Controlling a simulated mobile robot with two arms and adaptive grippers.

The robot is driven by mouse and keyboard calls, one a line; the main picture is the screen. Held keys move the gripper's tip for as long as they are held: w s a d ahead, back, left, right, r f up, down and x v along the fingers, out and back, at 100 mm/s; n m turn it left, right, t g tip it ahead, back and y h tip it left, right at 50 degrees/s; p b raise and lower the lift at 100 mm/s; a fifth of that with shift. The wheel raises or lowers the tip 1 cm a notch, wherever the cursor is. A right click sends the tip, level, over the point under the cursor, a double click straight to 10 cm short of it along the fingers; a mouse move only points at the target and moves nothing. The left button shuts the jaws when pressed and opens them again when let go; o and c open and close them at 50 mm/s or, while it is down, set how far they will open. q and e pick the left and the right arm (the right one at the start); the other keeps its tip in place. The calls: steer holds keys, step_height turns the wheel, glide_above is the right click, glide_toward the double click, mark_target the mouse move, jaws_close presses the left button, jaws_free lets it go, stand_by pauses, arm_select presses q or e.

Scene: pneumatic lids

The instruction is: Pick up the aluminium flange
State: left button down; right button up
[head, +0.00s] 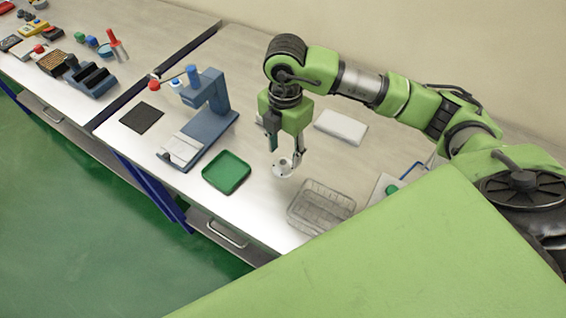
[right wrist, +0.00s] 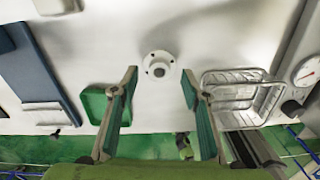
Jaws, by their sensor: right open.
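The aluminium flange (head: 282,168) is a pale round disc with a raised hub and small holes, lying on the bench. It also shows in the right wrist view (right wrist: 159,58), top centre, just beyond and between my fingertips. My right gripper (head: 285,150) is open and empty, pointing down above the flange. In the right wrist view, its two green-padded fingers (right wrist: 159,78) stand wide apart with nothing between them. I cannot tell the exact height gap. My left gripper is not in view.
A green tray (head: 226,187) lies left of the flange and a wire basket (head: 348,205) to its right. A blue press (head: 211,112) stands further left, beside a dark mat (head: 141,118). A white block (head: 341,127) lies behind. Bare bench surrounds the flange.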

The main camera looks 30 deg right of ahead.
mark_target(284, 162)
step_height(284, 162, down, 4)
steer(key=shift+a+r+p, duration=0.1)
steer(key=shift+r+p, duration=0.15)
steer(key=shift+p, duration=0.3)
steer(key=shift+f, duration=0.2)
jaws_close()
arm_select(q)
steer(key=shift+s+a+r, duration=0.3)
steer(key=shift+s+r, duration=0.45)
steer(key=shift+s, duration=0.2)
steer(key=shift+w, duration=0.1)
